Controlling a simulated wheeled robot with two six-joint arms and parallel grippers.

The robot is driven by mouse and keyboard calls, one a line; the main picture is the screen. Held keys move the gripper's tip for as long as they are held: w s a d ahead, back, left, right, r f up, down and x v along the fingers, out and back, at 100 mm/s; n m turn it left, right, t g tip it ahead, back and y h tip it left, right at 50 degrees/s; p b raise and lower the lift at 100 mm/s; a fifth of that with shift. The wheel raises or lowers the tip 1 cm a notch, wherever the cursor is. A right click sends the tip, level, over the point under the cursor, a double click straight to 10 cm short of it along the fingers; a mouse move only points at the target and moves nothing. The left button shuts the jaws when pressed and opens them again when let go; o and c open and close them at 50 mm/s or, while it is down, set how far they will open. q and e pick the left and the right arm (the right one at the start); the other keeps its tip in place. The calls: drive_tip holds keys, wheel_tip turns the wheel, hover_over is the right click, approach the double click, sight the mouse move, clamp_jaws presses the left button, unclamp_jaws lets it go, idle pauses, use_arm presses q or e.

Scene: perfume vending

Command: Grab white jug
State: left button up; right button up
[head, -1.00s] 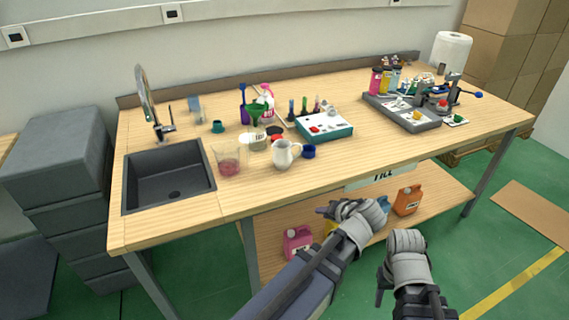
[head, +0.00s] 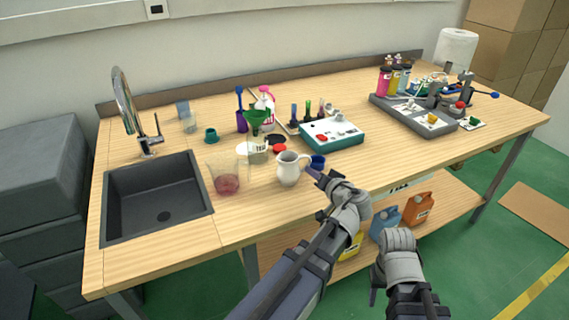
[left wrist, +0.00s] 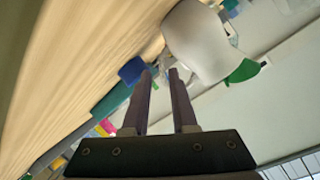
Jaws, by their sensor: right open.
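The white jug (head: 288,172) stands upright near the front edge of the worktop, its handle to the right in the head view. It also shows large in the left wrist view (left wrist: 196,42), just beyond the fingertips. My left gripper (head: 314,175) is just right of the jug, near the table's front edge. In the left wrist view its two fingers (left wrist: 160,75) are apart with nothing held between them. My right gripper (head: 374,290) is open, low in front of the table and away from the jug.
A small blue cup (head: 317,162) stands right of the jug, close to my left gripper. A glass beaker with pink liquid (head: 226,182) and the sink (head: 158,200) are to the left. A teal-sided tray (head: 333,141) lies behind. Coloured canisters (head: 417,210) stand on the lower shelf.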

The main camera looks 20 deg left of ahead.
use_arm(q)
drive_tip(key=shift+w+a, duration=0.3)
drive_tip(key=shift+b+x, duration=1.25)
drive_tip(key=shift+x, duration=2.65)
drive_tip(key=shift+r, duration=0.2)
clamp_jaws()
